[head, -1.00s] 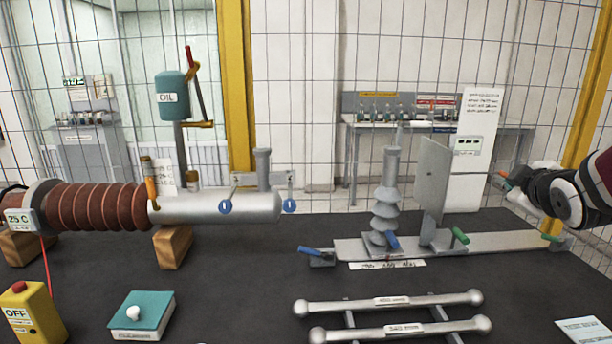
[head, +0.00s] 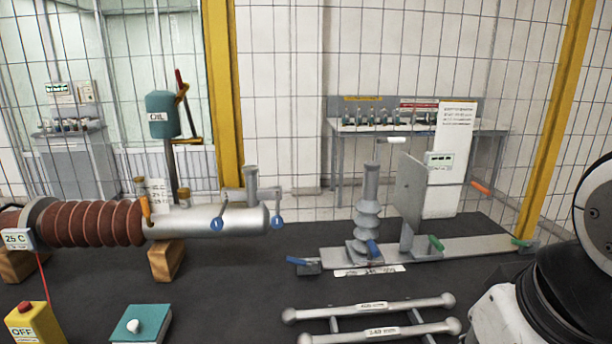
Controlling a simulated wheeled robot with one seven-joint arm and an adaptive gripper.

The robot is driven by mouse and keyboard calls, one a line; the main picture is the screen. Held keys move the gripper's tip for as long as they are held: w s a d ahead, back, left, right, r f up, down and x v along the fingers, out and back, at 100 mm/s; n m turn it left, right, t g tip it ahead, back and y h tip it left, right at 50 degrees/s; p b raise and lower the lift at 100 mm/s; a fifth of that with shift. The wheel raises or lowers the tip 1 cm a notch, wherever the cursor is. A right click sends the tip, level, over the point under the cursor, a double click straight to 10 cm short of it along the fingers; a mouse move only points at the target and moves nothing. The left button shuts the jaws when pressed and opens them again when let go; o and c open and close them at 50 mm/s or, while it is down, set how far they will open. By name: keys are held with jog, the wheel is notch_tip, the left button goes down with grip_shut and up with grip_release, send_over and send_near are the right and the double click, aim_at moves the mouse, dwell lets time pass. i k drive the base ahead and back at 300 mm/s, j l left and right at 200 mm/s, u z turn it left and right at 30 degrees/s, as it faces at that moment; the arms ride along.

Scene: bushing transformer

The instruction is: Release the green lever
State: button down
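One green lever (head: 436,243) stands at the foot of the upright grey plate (head: 411,203), on the long grey base bar (head: 465,248). A second green lever (head: 521,243) lies at the right end of the same bar. I cannot tell which of them the task means. My arm's dark and white links fill the lower right corner, close to the camera. My gripper's fingers do not show, so its opening and its distance to the levers cannot be seen.
Blue levers (head: 373,249) (head: 297,261) sit on the bar, beside a ribbed grey insulator (head: 367,222). Two silver rods (head: 372,309) lie in front. The brown-ribbed bushing (head: 90,223) is at left. An orange handle (head: 481,188) shows behind the bar. Dark table is bare at centre.

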aim_at(530, 246)
jog(key=z, duration=1)
jog(key=i+l+z, duration=0.1)
jog(key=i+l, duration=0.7)
jog(key=i, duration=0.2)
